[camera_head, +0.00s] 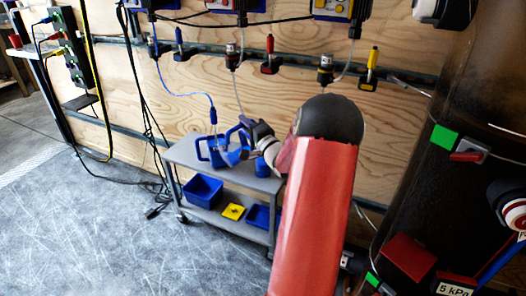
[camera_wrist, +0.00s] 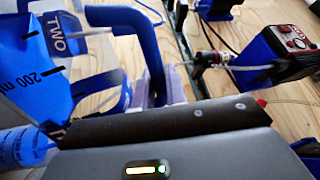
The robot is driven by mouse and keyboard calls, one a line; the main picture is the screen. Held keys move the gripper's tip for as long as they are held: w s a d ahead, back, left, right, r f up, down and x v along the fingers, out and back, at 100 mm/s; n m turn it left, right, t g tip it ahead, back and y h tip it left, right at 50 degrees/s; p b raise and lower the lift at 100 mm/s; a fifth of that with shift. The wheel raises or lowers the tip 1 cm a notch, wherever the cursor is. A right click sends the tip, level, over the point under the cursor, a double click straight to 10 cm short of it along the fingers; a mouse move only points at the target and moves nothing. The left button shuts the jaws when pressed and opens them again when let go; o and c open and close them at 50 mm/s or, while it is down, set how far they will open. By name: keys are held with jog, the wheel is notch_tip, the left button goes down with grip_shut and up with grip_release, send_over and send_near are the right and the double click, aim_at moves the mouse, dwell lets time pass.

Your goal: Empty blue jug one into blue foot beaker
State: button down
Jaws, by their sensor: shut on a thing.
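My gripper (camera_head: 248,134) is above the right part of the grey cart and is shut on a blue jug (camera_head: 233,156), which looks tilted to the left. A small blue vessel (camera_head: 262,169), perhaps the foot beaker, stands on the cart below my gripper. Liquid cannot be made out.
The grey cart (camera_head: 245,182) stands against the plywood wall. Its lower shelf holds a blue bin (camera_head: 202,190), a yellow item (camera_head: 233,211) and a blue tray (camera_head: 260,216). Cables hang above the cart. A dark tank (camera_head: 425,150) is at right.

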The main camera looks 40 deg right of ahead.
jog(key=shift+s+d+r+m+h+p, duration=0.1)
jog(key=shift+d+r+m+h+p, duration=0.1)
jog(key=shift+d+m+p, duration=0.25)
jog(key=shift+d+r+m+h+p, duration=0.1)
jog(key=shift+d+r+m+p, duration=0.15)
jog(key=shift+d+m, duration=0.3)
dwell(0.6)
jog(key=shift+s+d+m, duration=0.1)
jog(key=shift+d+m, duration=0.2)
jog(key=shift+m, duration=0.2)
jog(key=shift+s+d+r+m+h, duration=0.15)
jog(key=shift+d+m+h, duration=0.15)
jog(key=shift+d+m, duration=0.55)
jog(key=shift+s+d+r+m+h, duration=0.1)
jog(key=shift+d+m+h, duration=0.2)
jog(key=shift+d+m, duration=0.5)
jog(key=shift+s+d+f+m+g+h, duration=0.15)
jog(key=shift+d+m+g+h, duration=0.1)
jog(key=shift+d+m, duration=0.75)
jog(key=shift+d+f+m+g+h, duration=0.15)
jog(key=shift+d+m+g, duration=0.1)
jog(key=shift+d+m, duration=0.65)
jog(key=shift+s+d+f+m+h, duration=0.15)
jog(key=shift+d+m, duration=0.2)
jog(key=shift+m, duration=0.25)
jog(key=shift+d+f+m+h, duration=0.15)
jog(key=shift+d+m, duration=0.2)
jog(key=shift+m, duration=0.2)
dwell(0.7)
